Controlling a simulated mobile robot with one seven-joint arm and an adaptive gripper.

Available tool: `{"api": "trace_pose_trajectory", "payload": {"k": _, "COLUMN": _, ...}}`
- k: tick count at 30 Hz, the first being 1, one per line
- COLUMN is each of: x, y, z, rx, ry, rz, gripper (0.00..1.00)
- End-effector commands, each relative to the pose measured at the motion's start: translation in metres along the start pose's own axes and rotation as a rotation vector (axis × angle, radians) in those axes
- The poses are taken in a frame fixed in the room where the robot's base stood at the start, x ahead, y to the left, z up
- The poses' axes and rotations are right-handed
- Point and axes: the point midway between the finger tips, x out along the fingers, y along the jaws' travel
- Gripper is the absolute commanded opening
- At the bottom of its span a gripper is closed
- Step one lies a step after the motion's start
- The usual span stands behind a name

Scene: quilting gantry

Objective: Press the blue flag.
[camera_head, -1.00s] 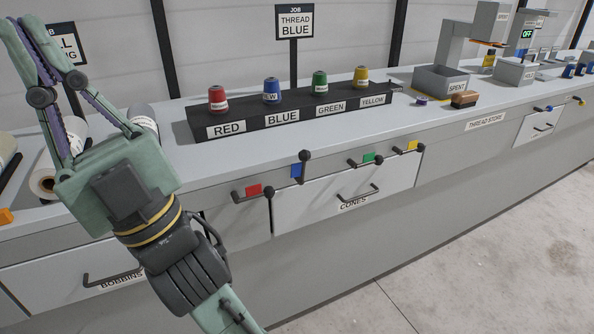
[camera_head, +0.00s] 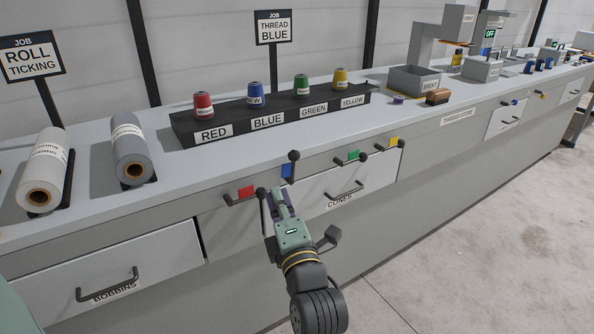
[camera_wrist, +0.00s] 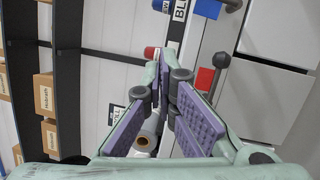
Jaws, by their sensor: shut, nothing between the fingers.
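The blue flag (camera_head: 287,171) is a small blue plate on the counter's front face, beside a dark lever with a round knob (camera_head: 294,156). It also shows at the top edge of the wrist view (camera_wrist: 208,8). My gripper (camera_head: 278,192) is shut and empty, its fingertips just below the blue flag in the head view. I cannot tell whether they touch it. In the wrist view my gripper (camera_wrist: 168,68) points past the counter edge, with the red flag (camera_wrist: 204,78) to the right of its fingers.
The red flag (camera_head: 245,192) is close to the left, with its knob (camera_head: 261,191) beside my fingers. The green flag (camera_head: 353,155) and yellow flag (camera_head: 393,142) are to the right. The cones drawer (camera_head: 325,190) is below. Several thread cones stand on a black rack (camera_head: 190,129).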

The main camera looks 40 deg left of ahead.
Motion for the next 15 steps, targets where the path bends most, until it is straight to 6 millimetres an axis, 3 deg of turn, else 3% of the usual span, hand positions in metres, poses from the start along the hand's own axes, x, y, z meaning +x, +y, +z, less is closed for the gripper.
{"api": "trace_pose_trajectory", "payload": {"k": 1, "x": -0.003, "y": -0.012, "z": 0.003, "rx": -0.037, "ry": -0.003, "rz": -0.032, "gripper": 0.00}}
{"api": "trace_pose_trajectory", "payload": {"k": 5, "x": -0.007, "y": -0.027, "z": 0.006, "rx": -0.103, "ry": 0.000, "rz": -0.077, "gripper": 0.00}}
{"api": "trace_pose_trajectory", "payload": {"k": 15, "x": -0.007, "y": -0.030, "z": 0.006, "rx": -0.119, "ry": 0.001, "rz": -0.085, "gripper": 0.00}}
